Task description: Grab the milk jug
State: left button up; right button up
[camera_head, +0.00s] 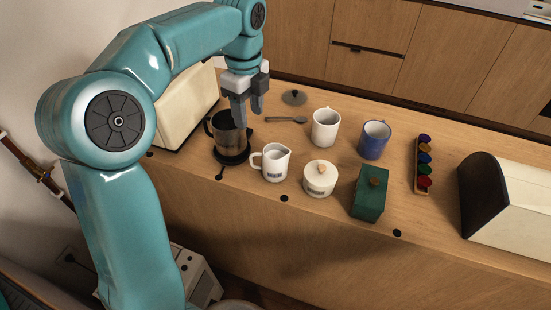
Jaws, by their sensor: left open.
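The milk jug (272,162) is a small white pitcher with a dark label. It stands upright on the wooden counter, its handle toward the left. My left gripper (247,118) is open and points down, behind and to the left of the jug in the camera_head view. Its fingers show in front of the rim of a dark metal pot (229,134). I cannot tell whether they touch the pot. The gripper looks apart from the jug. My right gripper is not in view.
Right of the jug stand a lidded white sugar pot (320,178), a green box (369,193), a white mug (325,127) and a blue mug (374,139). A spoon (286,119) lies behind. A capsule rack (423,165) and bread bin (505,197) stand farther right.

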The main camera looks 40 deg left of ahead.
aim_at(252, 160)
pick_arm(q)
jog(key=f, duration=1.1)
jog(key=shift+s+d+f+b, duration=0.15)
jog(key=shift+s+b, duration=0.05)
jog(key=shift+b, duration=0.15)
jog(key=f, duration=0.4)
jog(key=shift+s, duration=0.2)
jog(key=shift+w+f, duration=0.1)
jog(key=shift+f, duration=0.25)
grip_shut()
